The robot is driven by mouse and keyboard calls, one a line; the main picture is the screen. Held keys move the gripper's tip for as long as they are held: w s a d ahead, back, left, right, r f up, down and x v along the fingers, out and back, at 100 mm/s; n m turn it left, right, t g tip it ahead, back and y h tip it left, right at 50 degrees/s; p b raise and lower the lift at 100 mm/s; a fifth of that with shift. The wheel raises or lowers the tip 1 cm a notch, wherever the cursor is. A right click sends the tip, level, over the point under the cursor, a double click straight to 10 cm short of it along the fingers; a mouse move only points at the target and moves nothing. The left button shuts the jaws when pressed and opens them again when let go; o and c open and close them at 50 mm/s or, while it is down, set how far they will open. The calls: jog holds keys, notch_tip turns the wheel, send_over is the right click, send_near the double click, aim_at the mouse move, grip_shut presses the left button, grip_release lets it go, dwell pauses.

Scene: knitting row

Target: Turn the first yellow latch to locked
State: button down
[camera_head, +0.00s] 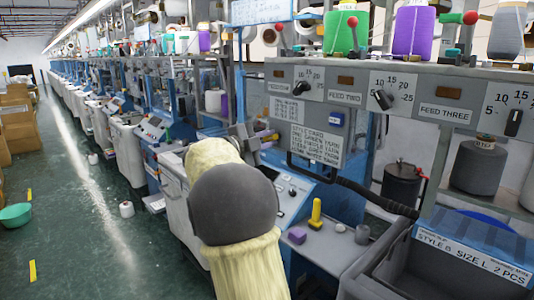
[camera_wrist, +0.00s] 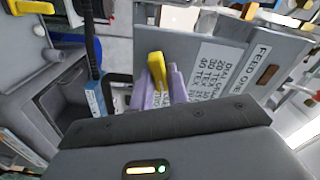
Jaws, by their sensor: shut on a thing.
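The yellow latch (camera_wrist: 157,68) shows in the wrist view between the lilac fingers of my gripper (camera_wrist: 164,92), which is shut on it. It stands tilted, near the edge of the grey panel. In the head view my gripper (camera_head: 257,137) is against the machine's front, left of the placards, with a small bit of yellow latch (camera_head: 269,138) showing. My arm hides much of the machine below. The latch's base and any lock marking are hidden.
Feed dials (camera_head: 381,99) sit on the panel to the right. A yellow-handled object (camera_head: 315,213) and a purple block (camera_head: 297,236) are on the ledge below. A black hose (camera_head: 375,199) runs toward a grey bin (camera_head: 385,275). The aisle (camera_head: 100,220) at left is mostly clear.

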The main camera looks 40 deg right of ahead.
jog(key=m+b, duration=0.4)
jog(key=shift+f, duration=0.2)
dwell(0.4)
jog(key=c, duration=1.4)
grip_release()
jog(key=shift+r, duration=0.1)
jog(key=shift+a, duration=0.1)
jog(key=a+b, duration=0.1)
jog(key=a, duration=0.4)
jog(key=s+a, duration=0.1)
jog(key=a, duration=0.5)
jog(key=a+b, duration=0.1)
jog(key=a, duration=0.5)
jog(key=shift+s+a+b, duration=0.15)
jog(key=shift+b, duration=0.15)
